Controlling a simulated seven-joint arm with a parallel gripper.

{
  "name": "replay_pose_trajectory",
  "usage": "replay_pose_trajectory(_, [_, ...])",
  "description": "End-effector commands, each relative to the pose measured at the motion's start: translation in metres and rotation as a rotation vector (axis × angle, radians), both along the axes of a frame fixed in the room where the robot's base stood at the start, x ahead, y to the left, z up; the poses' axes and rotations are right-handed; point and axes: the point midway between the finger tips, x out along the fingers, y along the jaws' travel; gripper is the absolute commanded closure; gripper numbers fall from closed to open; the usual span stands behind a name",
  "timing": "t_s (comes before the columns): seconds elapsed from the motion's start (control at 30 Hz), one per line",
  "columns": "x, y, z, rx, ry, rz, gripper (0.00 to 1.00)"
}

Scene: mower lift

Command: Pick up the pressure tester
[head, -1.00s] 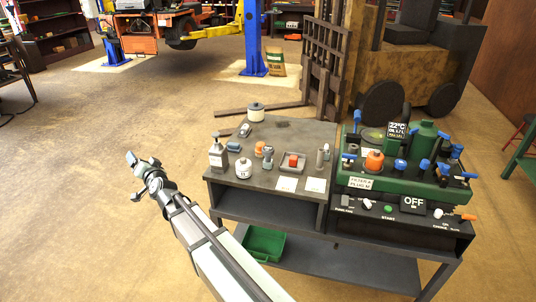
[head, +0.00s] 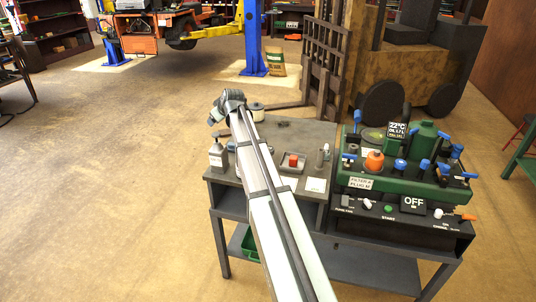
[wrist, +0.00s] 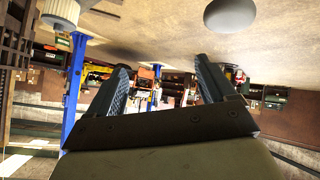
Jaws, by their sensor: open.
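I cannot tell for sure which bench item is the pressure tester; several small items on the bench are hidden behind my arm in the head view. My gripper (head: 213,113) is above the far left corner of the bench (head: 305,133), left of a white roll (head: 257,115). In the wrist view my gripper (wrist: 162,67) is open, with nothing between its two dark fingers. A grey bottle (head: 217,157) stands at the bench's left edge. A small tray (head: 299,155) with a red item (head: 293,161) lies right of my arm.
A green machine panel (head: 400,185) with blue-handled valves stands right of the bench. A small upright cylinder (head: 325,152) is near the bench's right side. A forklift (head: 385,60) stands behind. The floor left of the bench is clear.

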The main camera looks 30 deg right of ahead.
Motion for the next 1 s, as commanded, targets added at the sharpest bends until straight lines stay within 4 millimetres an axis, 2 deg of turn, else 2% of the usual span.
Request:
replay_pose_trajectory(0.03, [-0.006,-0.029,-0.007,-0.051,0.078,0.012,0.16])
replay_pose_trajectory(0.1, [-0.021,-0.061,-0.018,-0.115,0.193,0.042,0.16])
replay_pose_trajectory(0.2, [-0.045,-0.101,-0.028,-0.18,0.361,0.093,0.16])
replay_pose_trajectory(0.3, [-0.071,-0.126,-0.032,-0.211,0.521,0.16,0.16])
replay_pose_trajectory(0.5, [-0.109,-0.141,-0.026,-0.201,0.755,0.294,0.16])
replay_pose_trajectory(0.73, [-0.129,-0.141,-0.02,-0.178,0.865,0.372,0.16])
replay_pose_trajectory(0.87, [-0.132,-0.14,-0.031,-0.173,0.876,0.38,0.16])
replay_pose_trajectory(1.0, [-0.132,-0.14,-0.055,-0.174,0.875,0.379,0.16])
